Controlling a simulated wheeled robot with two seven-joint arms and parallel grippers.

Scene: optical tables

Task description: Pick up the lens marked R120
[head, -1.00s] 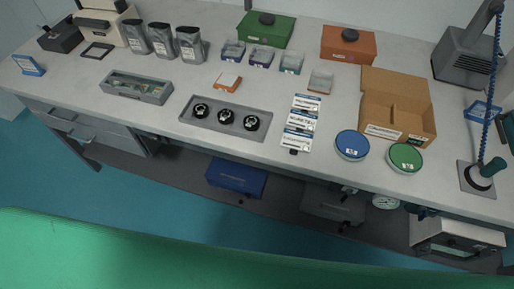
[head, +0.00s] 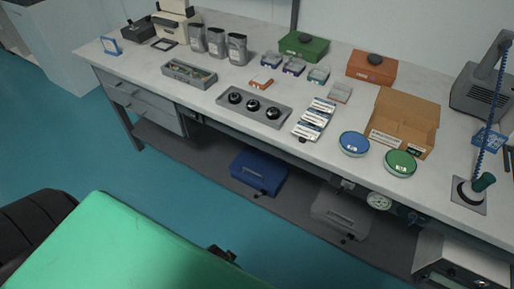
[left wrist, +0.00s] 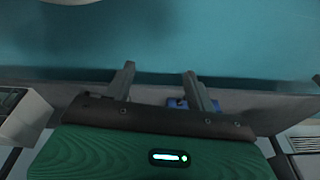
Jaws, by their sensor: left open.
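Three round black lens-like pieces sit in a row in a grey tray (head: 225,101) on the table: a left one (head: 235,98), a middle one (head: 253,105) and a right one (head: 273,113). Their markings are too small to read, so I cannot tell which is R120. My left gripper (left wrist: 157,75) shows in the left wrist view with its two fingers apart and nothing between them. It is away from the lenses, which that view does not show. My right gripper is not in view.
White labelled packets (head: 314,119) lie right of the tray. A blue round container (head: 354,143), a green one (head: 400,163) and an open cardboard box (head: 408,112) stand farther right. A grey parts box (head: 189,73) lies left. A blue case (head: 259,172) sits on the lower shelf.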

